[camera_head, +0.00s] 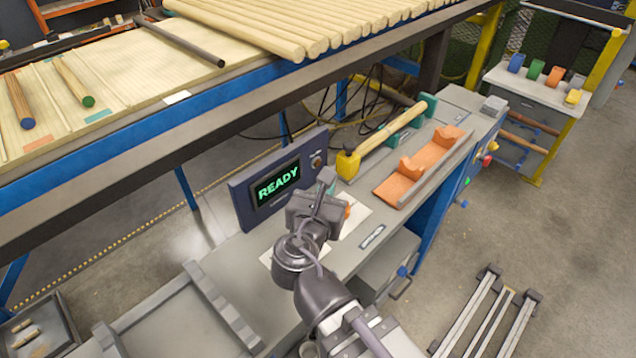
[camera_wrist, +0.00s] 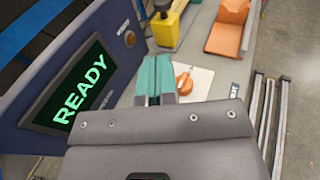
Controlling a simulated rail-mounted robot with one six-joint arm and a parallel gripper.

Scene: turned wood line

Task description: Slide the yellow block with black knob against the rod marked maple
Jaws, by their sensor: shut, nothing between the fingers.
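The yellow block (camera_head: 347,165) with its black knob (camera_head: 349,147) stands at the near end of a grey fixture on the bench. A pale rod (camera_head: 392,129) lies along the fixture between this block and a green end stop (camera_head: 429,105). I cannot read a maple mark on it, nor tell whether block and rod touch. The block also shows at the top of the wrist view (camera_wrist: 168,30). My gripper (camera_wrist: 155,62), with teal fingers, is shut and empty. It is above the bench beside the display, short of the block and apart from it.
A display reading READY (camera_head: 278,186) stands close left of my gripper. An orange-handled tool (camera_wrist: 184,80) lies on a white sheet below. Orange V-shaped supports (camera_head: 425,165) are right of the fixture. Rods with blue (camera_head: 20,100) and green (camera_head: 74,82) ends lie on the left table.

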